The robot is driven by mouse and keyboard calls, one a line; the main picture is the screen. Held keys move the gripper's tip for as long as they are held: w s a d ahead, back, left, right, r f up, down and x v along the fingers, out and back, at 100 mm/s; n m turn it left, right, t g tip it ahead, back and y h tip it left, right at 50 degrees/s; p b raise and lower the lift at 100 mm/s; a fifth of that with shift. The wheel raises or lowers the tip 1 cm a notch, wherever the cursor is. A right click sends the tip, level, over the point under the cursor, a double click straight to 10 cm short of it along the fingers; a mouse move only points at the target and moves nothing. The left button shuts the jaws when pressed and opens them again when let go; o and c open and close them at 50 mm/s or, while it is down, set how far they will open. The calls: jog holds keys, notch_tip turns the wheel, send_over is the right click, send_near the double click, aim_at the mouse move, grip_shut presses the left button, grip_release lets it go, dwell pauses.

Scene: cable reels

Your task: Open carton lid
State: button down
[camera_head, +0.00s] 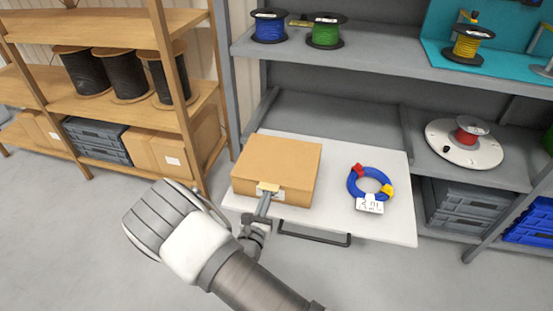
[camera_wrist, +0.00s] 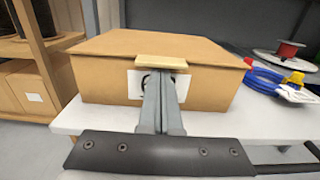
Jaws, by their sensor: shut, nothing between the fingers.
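The brown carton (camera_head: 278,165) sits on the white pull-out shelf with its lid down. It fills the middle of the wrist view (camera_wrist: 105,82). A pale tab (camera_wrist: 160,63) sticks out from the front edge of the lid, above a white label (camera_head: 277,196). My gripper (camera_head: 264,198) is shut and empty, with its fingertips at the front of the carton just below the tab. In the wrist view the fingers (camera_wrist: 161,80) cover part of the label. I cannot tell whether they touch the tab or the carton.
A blue cable ring (camera_head: 355,183) with red and yellow clips lies right of the carton on the white shelf (camera_head: 335,220). A dark handle (camera_head: 314,238) runs along the shelf's front. A wooden rack (camera_head: 122,107) stands left. A grey shelf (camera_head: 390,65) with reels is above.

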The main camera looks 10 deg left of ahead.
jog(key=shift+r, duration=0.1)
jog(key=r+p, duration=0.4)
jog(key=r, duration=0.1)
jog(key=w+r+p, duration=0.1)
jog(key=r+p, duration=0.1)
jog(key=shift+r, duration=0.3)
dwell(0.3)
jog(key=shift+r, duration=0.1)
jog(key=shift+w+d+r+p, duration=0.1)
jog(key=shift+w+r+p, duration=0.2)
jog(key=shift+r+p, duration=0.3)
jog(key=w+r+p, duration=0.3)
jog(key=r+p, duration=0.1)
jog(key=r, duration=0.2)
jog(key=shift+w, duration=0.25)
jog(key=shift+d+r, duration=0.1)
